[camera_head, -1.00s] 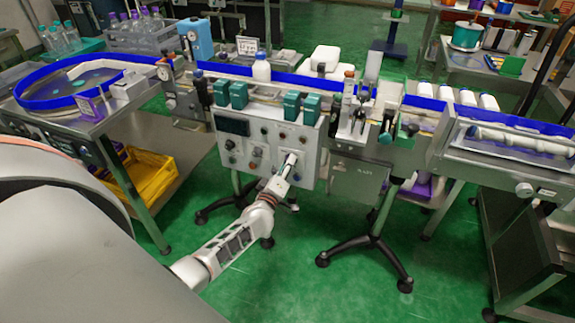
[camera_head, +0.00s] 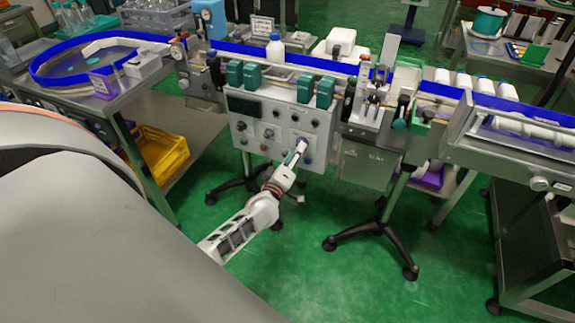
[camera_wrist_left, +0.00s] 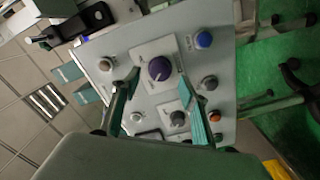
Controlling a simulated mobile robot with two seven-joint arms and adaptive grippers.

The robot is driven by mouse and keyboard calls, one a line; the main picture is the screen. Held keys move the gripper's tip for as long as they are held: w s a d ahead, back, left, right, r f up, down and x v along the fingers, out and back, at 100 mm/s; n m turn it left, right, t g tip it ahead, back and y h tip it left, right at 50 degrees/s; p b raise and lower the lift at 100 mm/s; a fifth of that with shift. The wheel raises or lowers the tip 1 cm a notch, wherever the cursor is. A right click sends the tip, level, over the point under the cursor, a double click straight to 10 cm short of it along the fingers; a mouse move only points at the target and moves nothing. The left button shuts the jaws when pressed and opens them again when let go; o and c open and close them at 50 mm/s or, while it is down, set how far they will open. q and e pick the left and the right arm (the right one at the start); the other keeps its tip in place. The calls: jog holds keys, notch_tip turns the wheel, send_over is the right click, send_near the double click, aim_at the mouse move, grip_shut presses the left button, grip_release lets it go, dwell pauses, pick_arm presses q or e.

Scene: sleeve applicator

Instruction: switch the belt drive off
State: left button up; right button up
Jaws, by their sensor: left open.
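The grey control panel (camera_head: 262,141) hangs at the front of the conveyor line and carries several knobs and buttons. In the left wrist view a purple knob (camera_wrist_left: 159,68) with a white pointer line sits on a pale plate. My left gripper (camera_head: 302,147) is at the panel's right part. In the wrist view its open fingers (camera_wrist_left: 160,82) stand on either side of and below the purple knob; I cannot tell whether they touch it. A black knob (camera_wrist_left: 177,118) on another plate sits below, partly by the right finger. The labels are too small to read. My right gripper is out of view.
Around the purple knob are a blue button (camera_wrist_left: 203,39), an orange button (camera_wrist_left: 214,116) and grey knobs (camera_wrist_left: 209,82). Teal boxes (camera_head: 306,87) stand along the panel's top. A white bottle (camera_head: 275,50) stands on the conveyor. Black-footed stands (camera_head: 372,236) rise from the green floor.

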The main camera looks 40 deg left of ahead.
pick_arm(q)
jog(key=v, duration=0.8)
jog(key=shift+s, duration=0.3)
